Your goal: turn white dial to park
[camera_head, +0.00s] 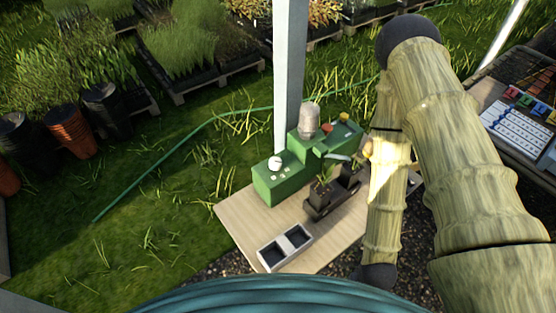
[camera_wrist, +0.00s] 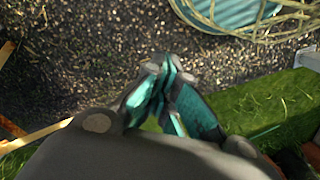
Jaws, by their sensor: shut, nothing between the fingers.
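A small white dial (camera_head: 274,162) sits on top of the left part of a green machine (camera_head: 283,184) on a pale wooden board. Its markings are too small to read in the head view. In the wrist view my gripper (camera_wrist: 168,68) shows teal and dark fingers drawn together with nothing held. It hangs over dark gravel and grass, with neither dial nor machine in that view. I cannot make the gripper out in the head view, where my bamboo-textured arm stands right of the machine, apart from the dial.
A clear dome (camera_head: 309,121) and a pale post (camera_head: 290,80) rise by the machine. Plant pallets (camera_head: 200,75) are behind; grass at left is open, crossed by a hose.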

